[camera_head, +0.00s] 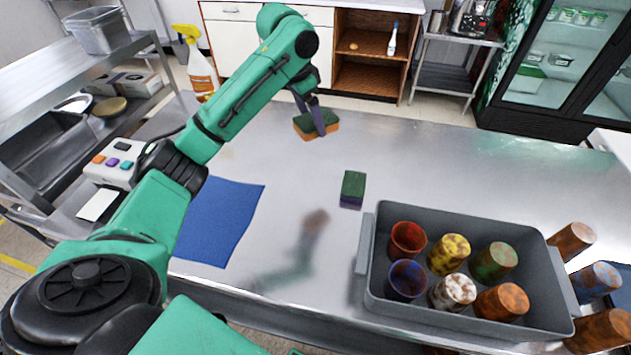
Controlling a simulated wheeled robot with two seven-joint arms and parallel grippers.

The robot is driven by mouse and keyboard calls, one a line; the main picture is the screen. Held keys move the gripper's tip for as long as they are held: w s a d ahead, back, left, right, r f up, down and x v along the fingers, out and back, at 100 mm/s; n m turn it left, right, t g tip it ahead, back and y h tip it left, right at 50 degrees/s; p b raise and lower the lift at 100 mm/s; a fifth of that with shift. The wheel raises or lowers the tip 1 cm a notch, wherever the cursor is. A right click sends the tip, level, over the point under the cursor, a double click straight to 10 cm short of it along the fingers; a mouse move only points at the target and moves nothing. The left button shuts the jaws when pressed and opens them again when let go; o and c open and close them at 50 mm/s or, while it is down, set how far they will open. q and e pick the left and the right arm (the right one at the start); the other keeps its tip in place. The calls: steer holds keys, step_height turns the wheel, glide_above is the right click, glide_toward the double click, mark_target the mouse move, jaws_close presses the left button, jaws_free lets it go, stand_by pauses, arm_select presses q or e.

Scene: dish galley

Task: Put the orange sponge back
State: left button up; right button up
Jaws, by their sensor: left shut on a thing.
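The orange sponge (319,133) has a dark green top layer. My left gripper (312,117) is shut on it and holds it over the far part of the steel table (420,150). One dark finger crosses the sponge's near side; the other finger is mostly hidden. A second sponge, purple with a green top (353,187), lies on the table, nearer and to the right of the held one. My right gripper is not in view.
A grey bin (365,245) with several coloured cups stands at front right, with more cups beyond it. A blue mat (225,215) lies at left. A white box with coloured patches (110,165) and a spray bottle (200,75) are farther left.

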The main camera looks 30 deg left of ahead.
mark_target(315, 183)
arm_select(q)
step_height(315, 183, down, 19)
steer(key=p, duration=0.3)
steer(key=shift+d, duration=0.1)
steer(key=shift+f, duration=0.3)
steer(key=o, duration=1.2)
steer(key=shift+c, duration=0.2)
steer(key=b+v, duration=0.1)
steer(key=v, duration=1.1)
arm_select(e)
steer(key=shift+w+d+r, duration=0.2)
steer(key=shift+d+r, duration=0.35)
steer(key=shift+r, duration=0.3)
arm_select(q)
steer(key=shift+r, duration=0.1)
